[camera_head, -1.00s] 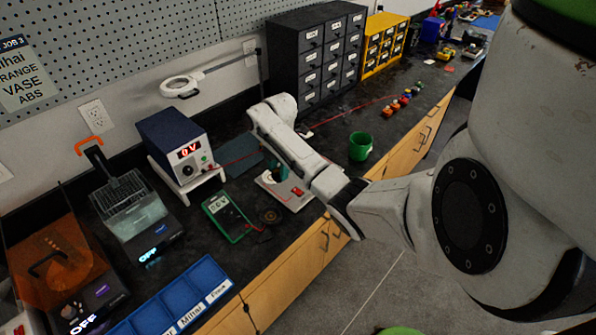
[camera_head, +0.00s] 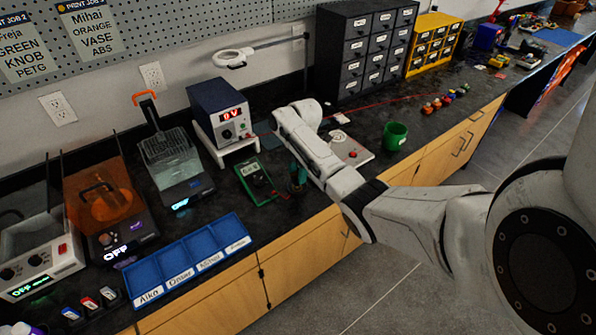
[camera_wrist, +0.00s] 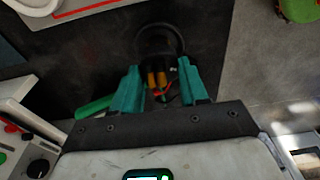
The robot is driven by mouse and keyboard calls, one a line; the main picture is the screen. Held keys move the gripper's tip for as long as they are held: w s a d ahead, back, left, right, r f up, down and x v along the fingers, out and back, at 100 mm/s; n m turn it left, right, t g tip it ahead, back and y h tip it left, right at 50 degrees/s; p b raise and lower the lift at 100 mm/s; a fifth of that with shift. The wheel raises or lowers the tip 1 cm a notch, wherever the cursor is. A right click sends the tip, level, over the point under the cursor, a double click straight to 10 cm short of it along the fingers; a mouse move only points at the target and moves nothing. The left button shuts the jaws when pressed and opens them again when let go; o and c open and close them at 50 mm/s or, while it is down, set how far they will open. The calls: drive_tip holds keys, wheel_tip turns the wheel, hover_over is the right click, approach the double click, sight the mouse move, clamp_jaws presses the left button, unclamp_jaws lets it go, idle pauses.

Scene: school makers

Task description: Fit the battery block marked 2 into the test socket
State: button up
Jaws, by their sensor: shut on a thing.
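My gripper (camera_head: 297,180) is low over the bench, just right of the green multimeter. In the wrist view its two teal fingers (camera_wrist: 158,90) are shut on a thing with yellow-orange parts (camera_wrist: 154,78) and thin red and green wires. I cannot read a number on it or tell surely that it is the block marked 2. A dark round ring (camera_wrist: 160,38) lies just beyond the fingertips; I cannot tell if they touch. A pale plate with a red button (camera_head: 350,150) is right of my gripper, partly behind my arm. I cannot tell which piece is the test socket.
The multimeter (camera_head: 257,181) lies close left of my gripper. A power supply (camera_head: 220,112) on a white stand is behind it. A blue name-labelled tray (camera_head: 243,253) lies along the front edge. A green cup (camera_head: 395,135) stands right. Several small dark devices (camera_head: 90,303) sit front left.

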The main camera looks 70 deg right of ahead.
drive_tip(key=shift+f+b, duration=0.65)
drive_tip(key=shift+f, duration=0.4)
drive_tip(key=shift+f, duration=0.65)
idle(1.0)
drive_tip(key=o, duration=0.8)
drive_tip(key=shift+r, duration=0.2)
drive_tip(key=shift+s+d+r+p, duration=0.1)
drive_tip(key=shift+d+r+p, duration=0.05)
drive_tip(key=shift+r+p, duration=1.1)
drive_tip(key=shift+s+d+r+p, duration=0.1)
drive_tip(key=shift+d+r+p, duration=0.1)
drive_tip(key=shift+r+p, duration=1.05)
drive_tip(key=shift+d+r+p, duration=0.15)
drive_tip(key=shift+r+p, duration=0.65)
drive_tip(key=shift+r, duration=0.9)
drive_tip(key=shift+s+d+r, duration=0.1)
drive_tip(key=shift+r, duration=1.05)
